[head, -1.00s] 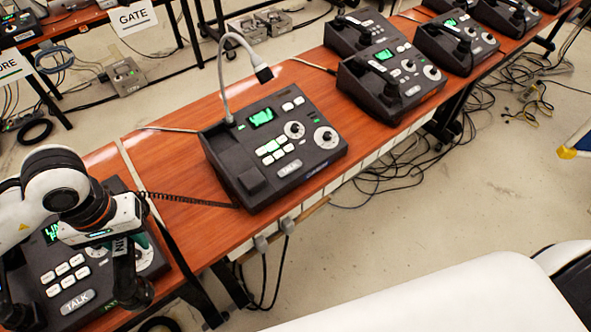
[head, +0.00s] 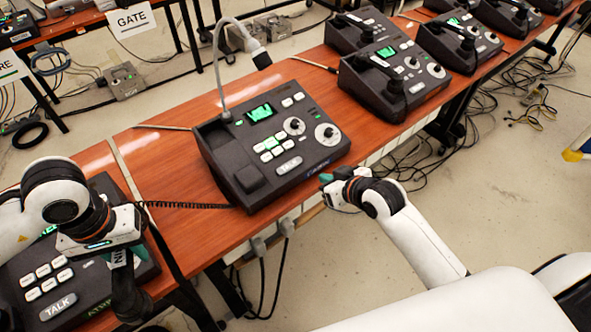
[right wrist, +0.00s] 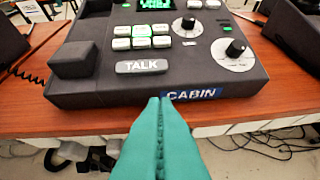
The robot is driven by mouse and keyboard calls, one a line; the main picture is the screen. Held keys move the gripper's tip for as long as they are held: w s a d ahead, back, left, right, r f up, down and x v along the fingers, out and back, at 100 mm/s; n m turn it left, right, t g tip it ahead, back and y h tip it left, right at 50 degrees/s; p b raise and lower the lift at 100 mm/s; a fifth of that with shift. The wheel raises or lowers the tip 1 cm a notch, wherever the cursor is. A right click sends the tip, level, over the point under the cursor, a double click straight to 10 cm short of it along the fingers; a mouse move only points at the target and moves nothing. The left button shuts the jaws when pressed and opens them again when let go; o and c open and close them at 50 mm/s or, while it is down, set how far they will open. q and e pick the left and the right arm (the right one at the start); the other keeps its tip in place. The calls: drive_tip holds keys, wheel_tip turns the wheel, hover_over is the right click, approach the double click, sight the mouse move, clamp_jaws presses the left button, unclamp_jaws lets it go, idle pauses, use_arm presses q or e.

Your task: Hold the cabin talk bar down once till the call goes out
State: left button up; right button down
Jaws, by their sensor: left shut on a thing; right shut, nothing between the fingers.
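The cabin phone (head: 275,140) is a dark desk unit with a lit green screen, white buttons, two knobs and a gooseneck microphone. Its grey TALK bar (right wrist: 142,66) is near the front edge, left of the blue CABIN label (right wrist: 193,95); the bar also shows in the head view (head: 285,165). My right gripper (head: 327,178) is shut and empty just in front of the unit, its teal tips (right wrist: 160,101) below and right of the bar, apart from it. My left gripper (head: 132,262) is shut on a dark handset (head: 124,290), partly hidden, with a tag ending in "IN".
A coiled cord (head: 190,205) runs from the left gripper's side to the cabin phone. Another phone (head: 30,270) with its own TALK bar lies under my left gripper. More phones (head: 395,75) stand at the back right. Cables lie on the floor.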

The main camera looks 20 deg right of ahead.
use_arm(q)
drive_tip(key=shift+f, duration=0.35)
use_arm(e)
wheel_tip(320, 180, up, 6)
drive_tip(key=a+n+y, duration=0.1)
drive_tip(key=a, duration=0.1)
drive_tip(key=shift+s+r+t, duration=0.2)
drive_tip(key=shift+s+t, duration=0.1)
drive_tip(key=shift+s, duration=0.1)
drive_tip(key=shift+w, duration=0.1)
use_arm(q)
drive_tip(key=shift+r, duration=0.25)
use_arm(e)
approach(287, 163)
drive_tip(key=w+r, duration=0.1)
drive_tip(key=w, duration=0.2)
drive_tip(key=f, duration=0.1)
drive_tip(key=w+a+f, duration=0.1)
drive_tip(key=f, duration=0.1)
drive_tip(key=shift+w+a, duration=0.15)
drive_tip(key=shift+a, duration=0.15)
use_arm(q)
drive_tip(key=shift+r, duration=0.1)
use_arm(e)
drive_tip(key=shift+w+f, duration=0.1)
drive_tip(key=shift+f, duration=0.4)
